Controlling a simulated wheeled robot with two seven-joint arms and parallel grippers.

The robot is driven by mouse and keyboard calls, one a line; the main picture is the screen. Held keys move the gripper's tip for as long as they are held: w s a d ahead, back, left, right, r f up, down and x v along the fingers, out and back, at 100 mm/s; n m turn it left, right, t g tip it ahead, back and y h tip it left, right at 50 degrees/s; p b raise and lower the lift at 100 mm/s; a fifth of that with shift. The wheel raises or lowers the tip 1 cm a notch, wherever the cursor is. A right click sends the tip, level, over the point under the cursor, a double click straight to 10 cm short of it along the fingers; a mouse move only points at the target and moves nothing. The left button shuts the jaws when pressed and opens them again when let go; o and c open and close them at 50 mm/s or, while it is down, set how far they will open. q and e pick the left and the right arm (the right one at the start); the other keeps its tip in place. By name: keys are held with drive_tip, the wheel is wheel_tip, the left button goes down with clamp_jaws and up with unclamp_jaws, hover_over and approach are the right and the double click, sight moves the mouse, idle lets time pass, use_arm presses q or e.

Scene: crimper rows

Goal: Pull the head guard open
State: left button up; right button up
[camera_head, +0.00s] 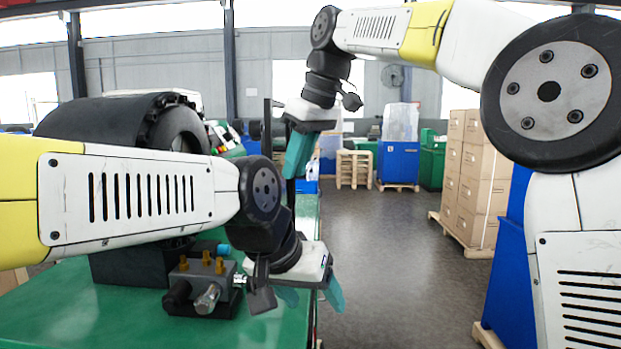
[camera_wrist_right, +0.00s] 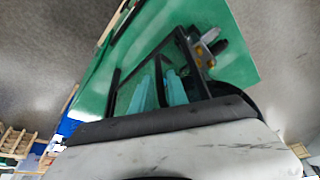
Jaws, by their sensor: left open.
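A black bar frame, which looks like the head guard (camera_wrist_right: 196,63), shows in the right wrist view, with bars on both sides of my right gripper (camera_wrist_right: 159,88). In the head view a dark upright bar (camera_head: 267,125) stands just left of my right gripper (camera_head: 301,155), whose teal fingers point down. The two fingers have a narrow gap between them; I cannot tell whether they hold a bar. My left gripper (camera_head: 309,298) is open, low over the right edge of the green table, beside a grey block. My left arm hides much of the machine.
The green table (camera_head: 60,318) carries a grey block with brass fittings (camera_head: 203,272) and a large dark rounded machine part (camera_head: 105,118). Stacked cartons (camera_head: 473,175) and a blue crate (camera_head: 398,162) stand beyond. The grey floor (camera_head: 395,250) right of the table is clear.

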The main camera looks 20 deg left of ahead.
sight(293, 201)
drive_tip(key=shift+x, duration=1.65)
drive_tip(key=shift+c, duration=0.4)
clamp_jaws()
drive_tip(key=shift+d, duration=0.1)
